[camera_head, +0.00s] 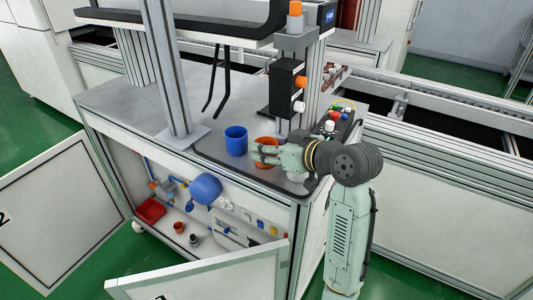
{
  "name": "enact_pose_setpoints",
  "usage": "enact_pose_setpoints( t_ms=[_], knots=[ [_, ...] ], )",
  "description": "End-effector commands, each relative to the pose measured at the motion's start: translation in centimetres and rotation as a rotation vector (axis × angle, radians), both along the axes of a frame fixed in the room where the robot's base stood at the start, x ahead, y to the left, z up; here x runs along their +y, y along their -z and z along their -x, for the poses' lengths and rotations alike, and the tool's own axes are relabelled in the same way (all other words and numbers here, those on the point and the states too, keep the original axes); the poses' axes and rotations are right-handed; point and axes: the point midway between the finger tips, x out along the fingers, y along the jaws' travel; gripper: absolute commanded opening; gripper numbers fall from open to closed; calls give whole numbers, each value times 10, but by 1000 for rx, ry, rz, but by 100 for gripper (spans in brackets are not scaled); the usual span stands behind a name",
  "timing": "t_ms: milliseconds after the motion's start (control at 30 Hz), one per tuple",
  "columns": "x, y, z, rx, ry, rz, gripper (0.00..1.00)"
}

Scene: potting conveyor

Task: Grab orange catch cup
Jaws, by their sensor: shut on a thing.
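The orange catch cup (266,141) stands on the dark mat on top of the grey workbench, below the dispensing column. My gripper (262,150) reaches in from the right and is shut on the cup. Its fingers cover much of the cup's middle, so only the rim and a lower part show. The cup appears upright, and I cannot tell whether its base touches the mat.
A blue cup (236,141) stands just left of the orange cup. The dispensing column (287,85) rises right behind it. A metal post (172,75) stands at left. Buttons (335,115) sit behind my wrist. An open cabinet door (215,280) juts out below.

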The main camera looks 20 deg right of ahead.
Motion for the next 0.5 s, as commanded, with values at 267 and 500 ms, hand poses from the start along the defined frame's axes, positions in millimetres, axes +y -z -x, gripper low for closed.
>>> enact_pose_setpoints(
  t_ms=[267,500],
  knots=[
    [0,-4,0,0,0,1,23],
    [0,-25,-1,-2,-1,3,23]
  ],
)
